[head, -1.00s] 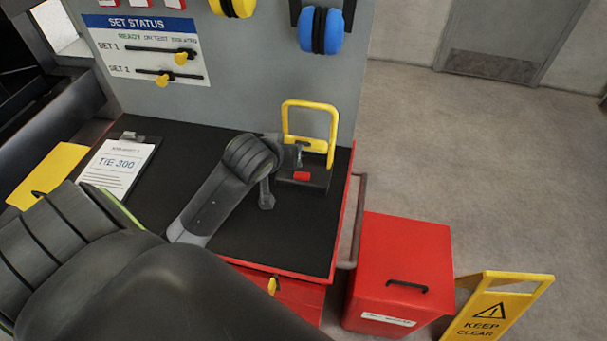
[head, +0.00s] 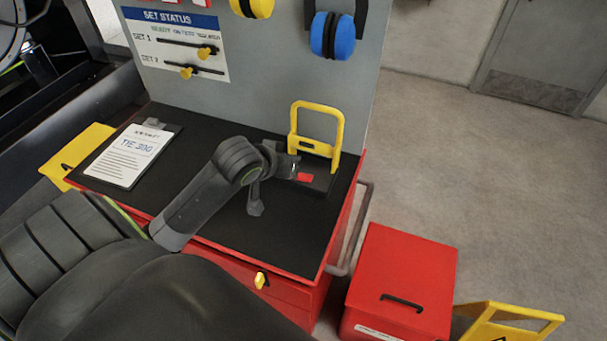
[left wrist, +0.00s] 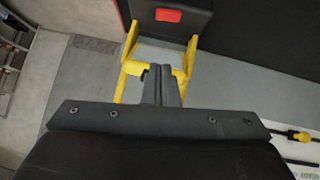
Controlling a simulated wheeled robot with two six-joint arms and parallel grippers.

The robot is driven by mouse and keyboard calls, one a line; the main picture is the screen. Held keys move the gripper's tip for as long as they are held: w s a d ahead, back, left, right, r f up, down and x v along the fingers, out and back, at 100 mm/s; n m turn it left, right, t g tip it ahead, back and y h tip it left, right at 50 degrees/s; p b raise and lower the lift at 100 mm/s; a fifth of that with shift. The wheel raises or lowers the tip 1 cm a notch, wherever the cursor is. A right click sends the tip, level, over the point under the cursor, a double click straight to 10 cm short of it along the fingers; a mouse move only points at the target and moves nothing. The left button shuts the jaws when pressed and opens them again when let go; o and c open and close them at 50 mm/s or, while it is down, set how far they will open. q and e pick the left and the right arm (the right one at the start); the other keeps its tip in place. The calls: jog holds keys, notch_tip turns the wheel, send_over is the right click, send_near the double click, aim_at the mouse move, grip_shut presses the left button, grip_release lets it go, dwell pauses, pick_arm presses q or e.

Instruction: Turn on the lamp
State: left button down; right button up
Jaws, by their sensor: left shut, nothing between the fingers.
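The lamp stands on the black worktop, with a yellow frame (head: 337,140), a dark base (head: 318,183) and a red switch (head: 305,177) on the base. My left gripper (head: 296,167) is shut and empty, close beside the lamp's base and frame in the head view. Whether it touches the lamp is unclear. In the left wrist view, the shut fingers (left wrist: 163,75) lie over the yellow frame (left wrist: 191,58), with the red switch (left wrist: 168,15) beyond their tips near the top edge. My right gripper is not in view.
A clipboard (head: 131,156) lies at the left of the black worktop (head: 225,130). A grey panel with a status board (head: 176,45) and blue ear defenders (head: 332,36) rises behind. A red box (head: 402,280) and yellow sign (head: 510,322) stand at right; the floor beyond is clear.

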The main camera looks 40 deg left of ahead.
pick_arm(q)
send_over(309, 175)
jog(key=s, duration=0.3)
notch_tip(309, 175, down, 6)
jog(key=shift+w+a+f+p, duration=0.1)
jog(key=shift+a+f+p, duration=0.05)
jog(key=shift+f+p, duration=0.15)
jog(key=shift+d+f+p, duration=0.2)
jog(key=shift+f+p, duration=0.1)
jog(key=shift+f, duration=1.55)
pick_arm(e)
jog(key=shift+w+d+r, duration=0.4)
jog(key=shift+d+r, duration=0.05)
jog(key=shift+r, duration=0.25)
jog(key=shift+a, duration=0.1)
